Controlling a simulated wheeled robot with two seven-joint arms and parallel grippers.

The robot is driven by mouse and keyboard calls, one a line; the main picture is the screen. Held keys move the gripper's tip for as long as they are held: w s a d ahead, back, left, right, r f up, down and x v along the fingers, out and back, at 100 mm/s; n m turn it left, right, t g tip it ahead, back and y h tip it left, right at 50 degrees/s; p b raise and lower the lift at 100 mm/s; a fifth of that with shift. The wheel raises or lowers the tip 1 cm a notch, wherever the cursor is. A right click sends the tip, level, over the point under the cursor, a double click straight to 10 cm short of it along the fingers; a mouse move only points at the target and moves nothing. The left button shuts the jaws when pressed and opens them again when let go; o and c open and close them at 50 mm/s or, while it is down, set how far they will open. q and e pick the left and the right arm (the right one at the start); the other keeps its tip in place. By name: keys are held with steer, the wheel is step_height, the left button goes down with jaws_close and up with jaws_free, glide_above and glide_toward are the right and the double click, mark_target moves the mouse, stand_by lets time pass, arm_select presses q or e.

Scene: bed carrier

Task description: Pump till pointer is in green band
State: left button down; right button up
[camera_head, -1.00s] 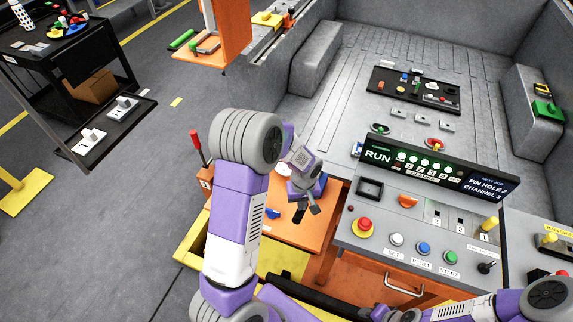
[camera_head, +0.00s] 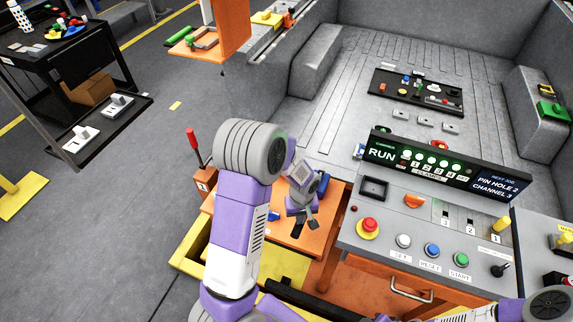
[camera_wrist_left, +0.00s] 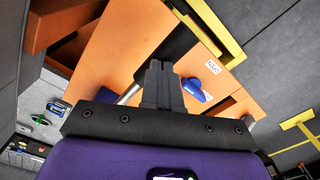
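A red-handled lever (camera_head: 192,140) stands upright on an orange box (camera_head: 205,182) left of my left arm. My left gripper (camera_head: 312,222) is over the orange table (camera_head: 325,235), right of the lever and apart from it. In the left wrist view its fingers (camera_wrist_left: 163,80) are together with nothing seen between them. A small blue object (camera_wrist_left: 195,90) lies on the orange surface beside the fingers. I cannot make out a gauge pointer or green band. My right arm shows only at the bottom right; its gripper is out of view.
A grey console (camera_head: 420,235) with buttons and a lit RUN panel (camera_head: 445,165) stands to the right of my left gripper. A yellow-edged drawer (camera_head: 188,258) is in front of the table. A black cart (camera_head: 60,65) is at the far left, with open floor between.

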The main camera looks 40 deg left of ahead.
arm_select(q)
steer(key=shift+s+f, duration=0.1)
steer(key=shift+f, duration=0.4)
step_height(320, 180, up, 13)
steer(key=w+p, duration=0.2)
steer(key=p, duration=0.7)
steer(key=shift+w+a+p, duration=0.15)
steer(key=shift+a+p, duration=0.1)
steer(key=shift+p, duration=0.15)
steer(key=shift+s+d+f+b, duration=0.1)
steer(key=shift+s+f+b, duration=0.3)
steer(key=shift+f+b, duration=1.55)
steer(key=shift+s+d+f+b, duration=0.1)
steer(key=shift+s+f+b, duration=0.25)
steer(key=shift+f+b, duration=1.6)
steer(key=shift+s+d+f+b, duration=0.1)
steer(key=shift+s+f+b, duration=0.3)
steer(key=shift+f+b, duration=1.55)
step_height(320, 180, up, 12)
steer(key=w+p, duration=0.2)
steer(key=p, duration=0.9)
steer(key=shift+w+a+p, duration=0.15)
steer(key=shift+a+p, duration=0.15)
steer(key=shift+p, duration=0.1)
steer(key=shift+f, duration=0.15)
